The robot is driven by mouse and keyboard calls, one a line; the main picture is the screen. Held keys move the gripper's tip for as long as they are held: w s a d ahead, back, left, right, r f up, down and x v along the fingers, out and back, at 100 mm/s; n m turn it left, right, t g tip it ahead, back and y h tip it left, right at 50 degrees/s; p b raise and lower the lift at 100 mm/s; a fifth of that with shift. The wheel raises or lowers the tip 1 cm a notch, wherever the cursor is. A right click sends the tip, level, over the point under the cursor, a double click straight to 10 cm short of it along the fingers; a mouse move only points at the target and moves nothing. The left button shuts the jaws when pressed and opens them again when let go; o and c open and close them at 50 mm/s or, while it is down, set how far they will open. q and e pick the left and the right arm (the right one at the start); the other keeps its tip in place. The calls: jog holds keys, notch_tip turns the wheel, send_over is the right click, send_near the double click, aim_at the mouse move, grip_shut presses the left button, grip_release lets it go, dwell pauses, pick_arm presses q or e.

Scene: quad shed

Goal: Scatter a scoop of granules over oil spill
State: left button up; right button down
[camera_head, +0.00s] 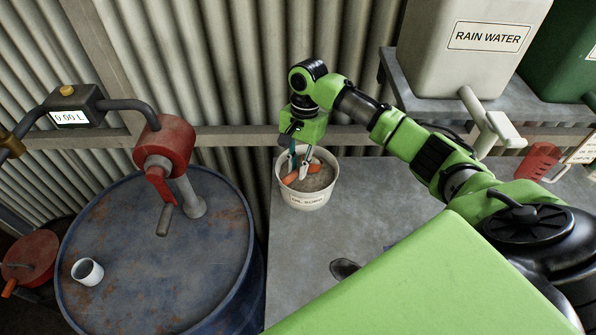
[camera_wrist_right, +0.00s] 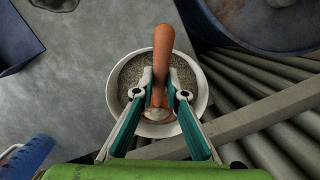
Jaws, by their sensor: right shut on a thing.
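A white bucket (camera_head: 308,199) with a printed label stands on the grey bench top, holding grey-brown granules (camera_head: 322,178). A scoop with an orange handle (camera_wrist_right: 163,48) is in the bucket. My right gripper (camera_head: 299,170) reaches down over the bucket and is shut on the scoop; its two fingers also show around the scoop in the right wrist view (camera_wrist_right: 160,96). The scoop's bowl end is partly hidden by the fingers. A dark patch that looks like the oil spill (camera_head: 345,268) lies on the bench, in front of the bucket. My left gripper is out of view.
A blue drum (camera_head: 120,285) with a red pump (camera_head: 165,146) and white cup (camera_head: 87,271) stands left of the bench. A corrugated wall (camera_head: 225,70) is close behind the bucket. A rain water tank (camera_head: 455,65) sits on a shelf; a red jug (camera_head: 539,160) stands right.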

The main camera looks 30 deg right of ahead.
jog(key=shift+r, duration=4.6)
